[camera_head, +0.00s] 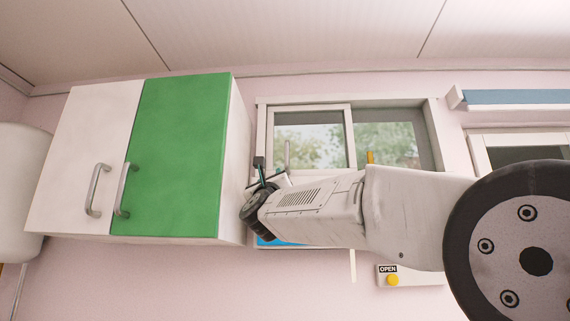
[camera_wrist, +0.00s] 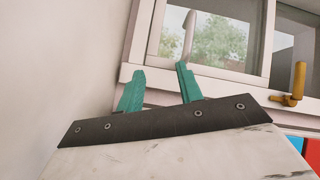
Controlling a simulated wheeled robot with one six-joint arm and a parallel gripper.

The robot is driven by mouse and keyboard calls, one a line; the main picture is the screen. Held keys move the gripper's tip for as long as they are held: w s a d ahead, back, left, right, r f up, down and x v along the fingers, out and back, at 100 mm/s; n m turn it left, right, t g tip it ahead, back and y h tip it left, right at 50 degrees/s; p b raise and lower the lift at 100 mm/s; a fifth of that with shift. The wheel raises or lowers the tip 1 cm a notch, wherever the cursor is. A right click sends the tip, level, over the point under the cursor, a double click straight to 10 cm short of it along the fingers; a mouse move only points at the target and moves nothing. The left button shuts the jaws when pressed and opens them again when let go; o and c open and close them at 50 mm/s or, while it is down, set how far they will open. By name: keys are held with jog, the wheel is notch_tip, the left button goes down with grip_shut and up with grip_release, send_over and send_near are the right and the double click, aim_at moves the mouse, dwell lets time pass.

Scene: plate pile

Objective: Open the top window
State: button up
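The window (camera_head: 351,140) has a white frame and two panes side by side, with greenery behind the glass. The left pane's frame overlaps the right one, and I see no open gap. A pale upright bar (camera_wrist: 189,30) stands in front of the left pane. A yellow handle (camera_head: 370,157) is at the lower middle of the window; it also shows in the wrist view (camera_wrist: 293,88). My gripper (camera_wrist: 158,70) has its two teal fingers apart with nothing between them. It is in front of the window's lower left corner. My arm hides the window's lower part.
A cabinet with a white door (camera_head: 85,160) and a green door (camera_head: 180,150) hangs close to the left of my gripper. A yellow button (camera_head: 392,280) marked OPEN is below the window at right. Red and blue items (camera_wrist: 313,155) show at the wrist view's lower right.

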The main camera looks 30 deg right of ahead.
aim_at(286, 155)
jog(key=w+d+r+m+g+h, duration=0.1)
jog(key=d+r+m+h, duration=0.1)
jog(key=d+r+m+g+h, duration=0.1)
jog(key=d+r+m+h, duration=0.1)
jog(key=r+m, duration=0.1)
jog(key=w+d+r+m+g+h, duration=0.1)
jog(key=d+r+m+h, duration=0.1)
jog(key=r+m, duration=0.1)
jog(key=shift+w+d+r+g, duration=0.15)
jog(key=shift+w+r+g, duration=0.05)
jog(key=shift+w+g, duration=0.15)
grip_shut()
